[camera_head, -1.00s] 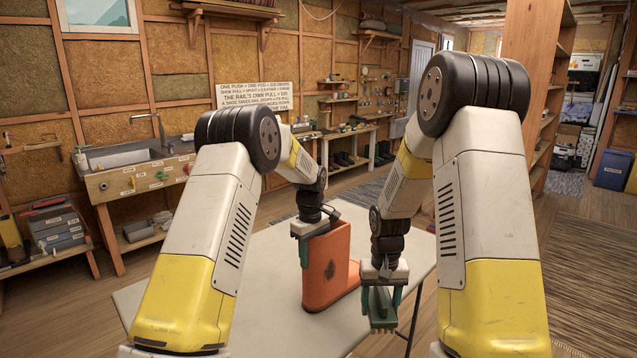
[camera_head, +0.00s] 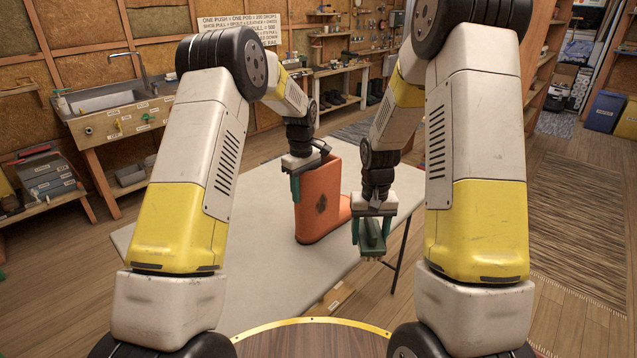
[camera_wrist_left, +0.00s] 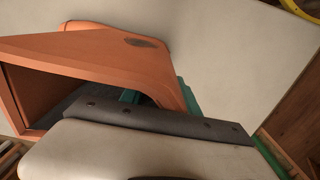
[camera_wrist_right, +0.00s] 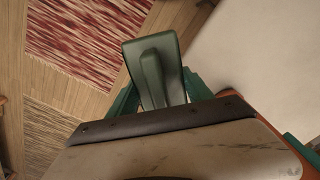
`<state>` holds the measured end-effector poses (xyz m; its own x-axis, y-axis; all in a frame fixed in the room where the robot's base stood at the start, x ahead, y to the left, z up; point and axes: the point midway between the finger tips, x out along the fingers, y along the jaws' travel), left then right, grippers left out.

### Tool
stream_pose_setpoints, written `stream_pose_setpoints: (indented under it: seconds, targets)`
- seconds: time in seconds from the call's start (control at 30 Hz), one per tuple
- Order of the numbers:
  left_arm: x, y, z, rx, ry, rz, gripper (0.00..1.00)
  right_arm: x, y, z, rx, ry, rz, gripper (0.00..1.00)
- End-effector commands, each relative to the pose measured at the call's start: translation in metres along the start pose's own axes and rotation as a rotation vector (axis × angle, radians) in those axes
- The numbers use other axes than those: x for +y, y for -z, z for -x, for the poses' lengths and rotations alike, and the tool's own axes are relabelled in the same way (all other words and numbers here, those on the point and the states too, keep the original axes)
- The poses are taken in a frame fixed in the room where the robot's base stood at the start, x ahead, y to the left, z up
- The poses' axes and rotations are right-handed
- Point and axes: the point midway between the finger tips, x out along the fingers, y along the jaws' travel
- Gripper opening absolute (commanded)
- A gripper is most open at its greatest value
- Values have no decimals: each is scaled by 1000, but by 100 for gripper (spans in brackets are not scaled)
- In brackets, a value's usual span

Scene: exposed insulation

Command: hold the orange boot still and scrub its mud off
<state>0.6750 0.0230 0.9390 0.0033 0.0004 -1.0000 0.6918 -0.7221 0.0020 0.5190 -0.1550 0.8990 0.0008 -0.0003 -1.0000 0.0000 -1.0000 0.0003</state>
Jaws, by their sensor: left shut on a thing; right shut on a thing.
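My left gripper (camera_head: 298,178) is shut on the boot's upper shaft. In the left wrist view the boot (camera_wrist_left: 110,52) shows its open top, and another dark patch shows near its toe. My right gripper (camera_head: 374,235) is shut on a green scrub brush (camera_head: 372,238), held bristles down at the table's right side, apart from the boot. The brush's green back (camera_wrist_right: 155,70) shows in the right wrist view.
A sink bench (camera_head: 120,115) stands at the back left, with a shelf of boxes (camera_head: 48,180) left of it. Dark boots (camera_head: 335,98) sit under the back bench. The table's left half is clear. A striped rug (camera_head: 580,225) lies on the right.

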Motion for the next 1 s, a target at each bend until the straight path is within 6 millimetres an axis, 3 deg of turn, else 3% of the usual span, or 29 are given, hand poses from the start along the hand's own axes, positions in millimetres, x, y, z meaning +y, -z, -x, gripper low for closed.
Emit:
stream_pose_setpoints:
  seconds: [0.3, 0.43, 0.57, 0.7, 0.8, 1.0]
  targets:
    - [1, -6, -6, -11, 2, -3, 0, 0, 0, 0, 1, 0, 0, 27]
    - [2, -6, -6, -12, 2, -3, 0, 7, 10, -8, 24, 0, 13, 27]
    - [2, -7, -6, -12, 2, -3, 0, 25, 41, -26, 110, 2, 66, 27]
    - [2, -7, -6, -12, 2, -3, 0, 42, 86, -49, 293, 23, 173, 27]
    - [2, -7, -6, -12, 2, -3, 0, 44, 108, -58, 425, 47, 245, 26]
    - [2, -7, -6, -13, 2, -3, 0, 39, 133, -67, 655, 107, 351, 26]
